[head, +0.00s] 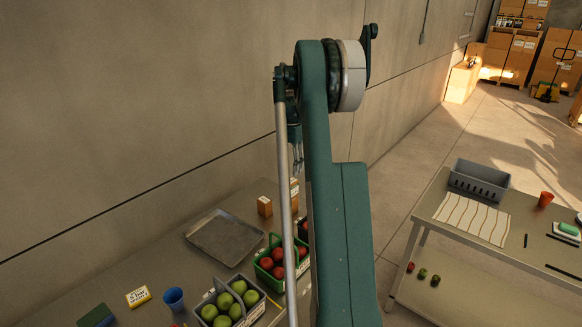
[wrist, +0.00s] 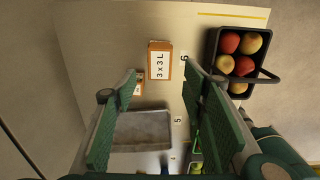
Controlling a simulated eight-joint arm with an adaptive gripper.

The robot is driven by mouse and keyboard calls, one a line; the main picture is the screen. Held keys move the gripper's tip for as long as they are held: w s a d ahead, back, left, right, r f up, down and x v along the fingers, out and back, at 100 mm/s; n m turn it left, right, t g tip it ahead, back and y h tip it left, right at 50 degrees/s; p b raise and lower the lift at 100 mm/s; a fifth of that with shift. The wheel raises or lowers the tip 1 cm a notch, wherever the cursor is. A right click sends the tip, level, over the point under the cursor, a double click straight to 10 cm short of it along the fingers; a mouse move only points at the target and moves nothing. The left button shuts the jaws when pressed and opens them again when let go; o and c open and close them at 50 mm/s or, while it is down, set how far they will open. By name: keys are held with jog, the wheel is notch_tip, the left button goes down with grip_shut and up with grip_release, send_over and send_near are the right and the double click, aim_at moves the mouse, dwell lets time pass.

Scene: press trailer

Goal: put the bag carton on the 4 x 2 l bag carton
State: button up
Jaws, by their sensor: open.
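In the wrist view an orange-brown carton (wrist: 152,60) with a white label reading "3 x 3 L" stands on the table. A smaller brown carton (wrist: 139,89) is just below-left of it, partly hidden by my left finger; its label is not readable. No "4 x 2 L" label is readable. In the head view one small brown carton (head: 264,206) stands beside the metal tray, and another (head: 294,185) is partly hidden behind my arm. My gripper (head: 296,163) is open and empty above the table; its green fingers (wrist: 160,72) spread either side of the cartons.
The metal tray (head: 225,236) lies beside the cartons. A green basket of red fruit (head: 274,262), a grey basket of green apples (head: 228,303) and a blue cup (head: 174,299) are nearer. A dark basket of fruit (wrist: 216,67) stands at the wrist view's upper right.

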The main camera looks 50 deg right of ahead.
jog(key=shift+a+r, duration=0.1)
jog(key=shift+a, duration=0.05)
jog(key=s+a+r+m+t, duration=0.1)
jog(key=a+r+m, duration=0.35)
jog(key=a, duration=0.75)
jog(key=s+a+r+m+t+h, duration=0.1)
jog(key=s+a+r, duration=0.1)
jog(key=a+r, duration=0.8)
jog(key=s+a+r+m+t, duration=0.1)
jog(key=a+r+m, duration=0.15)
jog(key=a, duration=1.25)
jog(key=s+a+f+m+t, duration=0.1)
jog(key=s+a+f+m, duration=0.1)
jog(key=s+a, duration=0.6)
jog(key=s+a+f+m+t, duration=0.1)
jog(key=s+a+f+m, duration=0.1)
jog(key=s+a+m, duration=0.2)
jog(key=s+a+f+m+t+y, duration=0.1)
jog(key=s+a+m, duration=0.3)
jog(key=s+a, duration=0.7)
jog(key=a+f+t, duration=0.1)
jog(key=a, duration=0.4)
jog(key=shift+s+a, duration=0.35)
jog(key=shift+a, duration=0.05)
